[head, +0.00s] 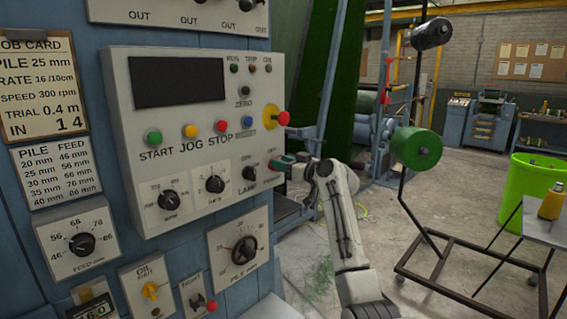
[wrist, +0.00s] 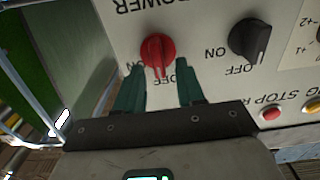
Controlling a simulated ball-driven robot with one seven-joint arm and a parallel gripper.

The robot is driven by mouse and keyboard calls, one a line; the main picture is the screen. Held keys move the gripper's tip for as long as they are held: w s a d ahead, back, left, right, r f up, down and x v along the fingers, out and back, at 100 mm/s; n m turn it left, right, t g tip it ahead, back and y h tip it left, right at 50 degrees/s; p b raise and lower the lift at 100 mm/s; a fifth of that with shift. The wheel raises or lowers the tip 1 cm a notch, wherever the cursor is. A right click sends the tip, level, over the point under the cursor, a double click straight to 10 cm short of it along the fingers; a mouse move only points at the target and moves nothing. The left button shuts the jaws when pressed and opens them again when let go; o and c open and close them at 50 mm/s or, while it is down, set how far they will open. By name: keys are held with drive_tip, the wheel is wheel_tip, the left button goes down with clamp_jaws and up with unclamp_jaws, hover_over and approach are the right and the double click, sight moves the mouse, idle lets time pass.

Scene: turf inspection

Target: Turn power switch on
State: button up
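The power switch is a red rotary knob (wrist: 158,50) on the pale control panel (wrist: 205,95), under an upside-down POWER label in the wrist view. ON and OFF labels sit beside it. Its pale pointer line runs roughly down the picture, towards the OFF side. In the head view only a sliver of red (head: 271,164) shows by my fingertips. My gripper (wrist: 161,70) is open, with its green fingers apart, one on each side of the knob's lower part. I cannot tell whether they touch it. In the head view my gripper (head: 281,162) is at the panel's right edge.
A black LAMP knob (head: 249,173) is close to the left of the power switch. A red emergency button (head: 283,118) on a yellow base stands out above. START, JOG and STOP buttons are further left. Open floor lies right, with a green-spool stand (head: 416,148).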

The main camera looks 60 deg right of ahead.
clamp_jaws()
drive_tip(key=shift+m, duration=0.3)
idle(0.4)
drive_tip(key=shift+s+d+f+m+p, duration=0.2)
drive_tip(key=shift+m+p, duration=0.7)
drive_tip(key=shift+m, duration=1.95)
drive_tip(key=shift+w+d+f+m+p, duration=0.2)
drive_tip(key=shift+m+p, duration=0.75)
drive_tip(key=shift+m, duration=1.95)
drive_tip(key=shift+s+d+f+m+p, duration=0.3)
drive_tip(key=shift+m+p, duration=0.6)
drive_tip(key=shift+m, duration=1.95)
drive_tip(key=shift+w+f, duration=0.1)
drive_tip(key=shift+f, duration=0.05)
